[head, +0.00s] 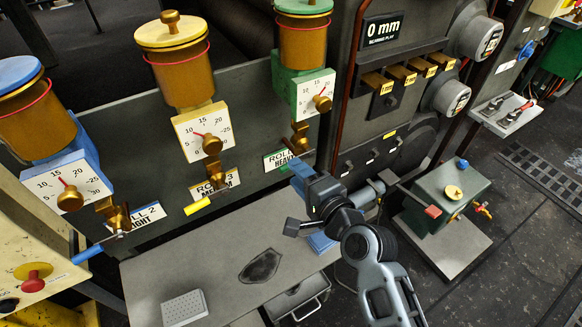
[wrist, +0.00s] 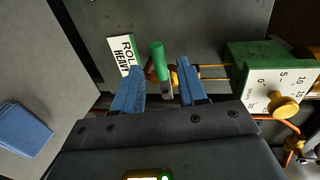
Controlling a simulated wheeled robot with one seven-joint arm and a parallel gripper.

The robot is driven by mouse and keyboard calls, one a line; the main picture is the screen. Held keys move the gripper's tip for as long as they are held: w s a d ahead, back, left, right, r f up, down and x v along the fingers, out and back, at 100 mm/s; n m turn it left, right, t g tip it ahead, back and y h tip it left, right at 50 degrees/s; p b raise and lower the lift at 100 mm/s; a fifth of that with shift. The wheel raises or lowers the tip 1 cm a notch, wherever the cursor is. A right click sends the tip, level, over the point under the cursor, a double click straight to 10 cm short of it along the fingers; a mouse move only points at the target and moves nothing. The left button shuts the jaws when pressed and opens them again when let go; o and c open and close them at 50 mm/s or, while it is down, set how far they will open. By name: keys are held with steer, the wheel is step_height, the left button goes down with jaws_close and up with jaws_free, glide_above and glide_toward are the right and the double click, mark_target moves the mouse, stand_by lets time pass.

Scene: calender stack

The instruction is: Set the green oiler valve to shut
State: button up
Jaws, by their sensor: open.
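The green oiler (head: 303,45) has an amber reservoir, a green lid and a green dial box (head: 312,97) at the top centre. Its brass valve (head: 300,135) sits below, beside the "HEAVY" label (head: 285,155). In the wrist view the green valve handle (wrist: 158,58) points out between the blue fingertips of my gripper (wrist: 160,72). The gripper is open, with a gap visible on both sides of the handle. In the head view my gripper (head: 302,174) is just below the valve and hides the handle. The green dial box also shows in the wrist view (wrist: 262,57).
The yellow-lidded oiler (head: 172,32) and its yellow handle (head: 197,206) stand left; the blue-lidded oiler (head: 20,75) and blue handle (head: 87,255) lie farther left. The grey bench (head: 200,265) below holds a pad (head: 185,307) and a blue block (head: 321,241).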

steer(key=shift+v, duration=1.45)
steer(key=s+d+f+n+t+h, duration=0.1)
steer(key=s+d+f+n+h, duration=0.15)
steer(key=s+d, duration=0.65)
steer(key=s+d+f+n+h, duration=0.1)
steer(key=s+d+f+h, duration=0.15)
steer(key=s+d, duration=0.65)
steer(key=s+d+r+n+h, duration=0.1)
steer(key=s+r+n+h, duration=0.1)
steer(key=s+r, duration=0.4)
steer(key=s+d+r+n+h, duration=0.1)
steer(key=s+r+n, duration=0.4)
steer(key=s, duration=1.1)
steer(key=shift+s+d+r+t+h, duration=0.15)
steer(key=shift+d+r+t+h, duration=0.2)
steer(key=shift+r, duration=0.5)
steer(key=shift+a+n, duration=0.1)
steer(key=shift+n, duration=0.15)
